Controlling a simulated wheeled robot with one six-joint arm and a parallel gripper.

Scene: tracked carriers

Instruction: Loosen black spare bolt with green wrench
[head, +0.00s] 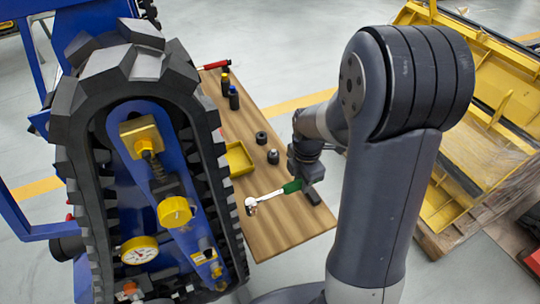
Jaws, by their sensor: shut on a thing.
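The green wrench has a green handle (292,187) and a silver shaft ending in a round head (250,203). My gripper (301,184) is shut on the handle end and holds the wrench over the near part of the wooden table. The wrench points left, toward the tracked carrier. Two short black pieces stand on the table beyond the wrench: one ring-like (262,138) and one with a lighter top (273,157). I cannot tell whether either is the black spare bolt. The wrench head is apart from both. My fingertips are small and partly hidden by the arm.
The tracked carrier (150,62) stands close on the left of the wooden table (285,235). A yellow tray (239,158), two dark bottles (234,98) and a red-handled tool (213,66) are on the table. A yellow frame on a pallet (450,215) stands at right.

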